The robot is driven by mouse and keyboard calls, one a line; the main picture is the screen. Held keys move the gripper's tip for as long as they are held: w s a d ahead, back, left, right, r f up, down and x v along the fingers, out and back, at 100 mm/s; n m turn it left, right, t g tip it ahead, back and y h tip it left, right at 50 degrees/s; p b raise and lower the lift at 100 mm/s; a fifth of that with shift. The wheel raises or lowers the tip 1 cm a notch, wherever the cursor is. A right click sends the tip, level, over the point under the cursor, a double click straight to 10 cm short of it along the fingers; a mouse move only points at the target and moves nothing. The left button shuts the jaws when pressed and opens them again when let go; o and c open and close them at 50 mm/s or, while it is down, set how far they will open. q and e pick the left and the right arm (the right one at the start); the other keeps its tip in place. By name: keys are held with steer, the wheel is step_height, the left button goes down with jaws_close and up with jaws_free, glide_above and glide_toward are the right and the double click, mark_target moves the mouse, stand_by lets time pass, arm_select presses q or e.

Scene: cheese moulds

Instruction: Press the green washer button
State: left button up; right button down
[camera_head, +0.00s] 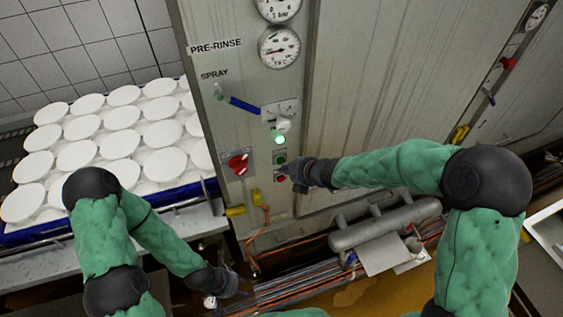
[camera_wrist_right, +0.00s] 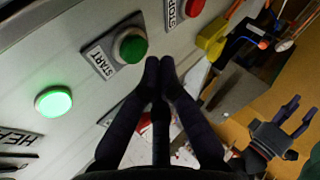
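The green button (camera_wrist_right: 130,47) sits on a small plate labelled START in the right wrist view. In the head view, the green button (camera_head: 281,159) is on the grey panel, just below a glowing green lamp (camera_head: 280,140). The lamp also shows in the right wrist view (camera_wrist_right: 54,101). My right gripper (camera_head: 288,172) is at the panel, just below and right of the button. Its fingertips (camera_wrist_right: 160,66) are together and empty, beside the button; contact is not visible. My left gripper (camera_head: 233,284) is low, away from the panel; its fingers look apart in the right wrist view (camera_wrist_right: 292,113).
A red rotary switch (camera_head: 238,163) is left of the buttons, and a blue lever (camera_head: 244,105) is above. A red button (camera_wrist_right: 193,7) is near START. A blue tray (camera_head: 187,193) of white moulds stands left. Pipes (camera_head: 383,224) run below right.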

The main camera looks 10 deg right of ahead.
steer(key=s, duration=0.1)
steer(key=s+b, duration=0.1)
steer(key=s, duration=0.1)
steer(key=s+d, duration=0.1)
steer(key=s, duration=0.1)
stand_by(0.3)
steer(key=shift+f, duration=0.1)
stand_by(0.6)
